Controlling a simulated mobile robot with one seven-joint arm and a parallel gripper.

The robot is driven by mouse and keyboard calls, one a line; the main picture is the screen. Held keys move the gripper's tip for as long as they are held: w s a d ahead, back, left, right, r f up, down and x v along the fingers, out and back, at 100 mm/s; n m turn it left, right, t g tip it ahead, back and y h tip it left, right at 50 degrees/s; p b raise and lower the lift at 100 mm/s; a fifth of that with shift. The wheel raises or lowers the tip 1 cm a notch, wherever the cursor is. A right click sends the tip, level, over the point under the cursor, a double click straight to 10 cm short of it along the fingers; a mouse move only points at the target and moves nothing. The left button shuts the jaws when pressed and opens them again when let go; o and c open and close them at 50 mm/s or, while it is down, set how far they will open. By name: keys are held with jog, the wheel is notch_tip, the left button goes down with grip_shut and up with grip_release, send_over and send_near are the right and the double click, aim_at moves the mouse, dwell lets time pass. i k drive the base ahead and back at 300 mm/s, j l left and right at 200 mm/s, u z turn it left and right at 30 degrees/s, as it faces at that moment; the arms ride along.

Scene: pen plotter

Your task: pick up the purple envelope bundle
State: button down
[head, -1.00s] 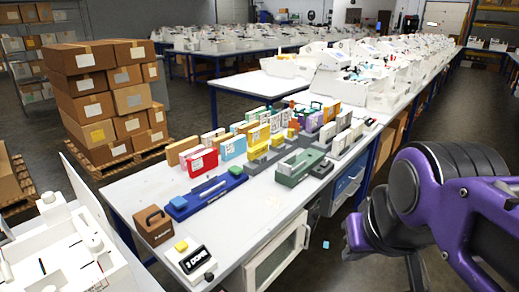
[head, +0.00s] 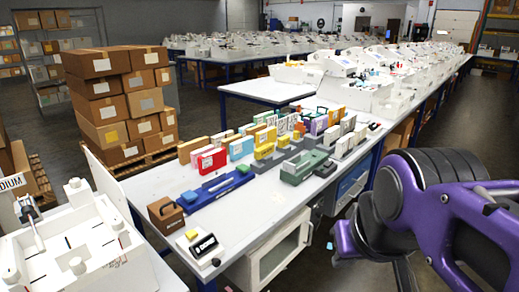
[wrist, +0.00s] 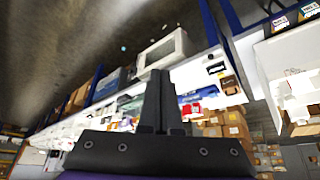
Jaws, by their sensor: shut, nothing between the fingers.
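The purple envelope bundle (head: 319,125) stands upright among the coloured bundles toward the far end of the near table in the head view. It is small there and partly hidden by its neighbours. I cannot make it out in the wrist view. My gripper (wrist: 160,75) shows in the wrist view with its two dark fingers together and nothing between them. It is in open air, well apart from the table and the bundles. In the head view my arm is at the right, over the floor beside the table.
The near table (head: 150,187) carries a red box (head: 212,160), a blue tray (head: 212,194), a green holder (head: 303,168) and a brown box (head: 165,212). A white plotter (head: 75,240) is at the lower left. Stacked cartons (head: 120,100) stand behind. The floor aisle at right is open.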

aim_at(319, 124)
jog(key=i+l+u, duration=0.1)
jog(key=u, duration=0.25)
jog(key=i+l+u, duration=0.1)
jog(key=u, duration=0.25)
jog(key=i+l+u, duration=0.2)
jog(key=l, duration=0.2)
jog(key=l+u, duration=0.2)
jog(key=l, duration=0.2)
jog(key=i+l+u, duration=0.1)
jog(key=l, duration=0.45)
jog(key=i+l+u, duration=0.1)
jog(key=l, duration=0.45)
jog(key=i+l+u, duration=0.1)
jog(key=l, duration=0.45)
jog(key=i+l, duration=0.1)
jog(key=l, duration=0.5)
jog(key=i+l, duration=0.1)
jog(key=l, duration=0.5)
jog(key=i+l+u, duration=0.1)
jog(key=l, duration=0.55)
jog(key=i+l, duration=0.1)
jog(key=l, duration=0.5)
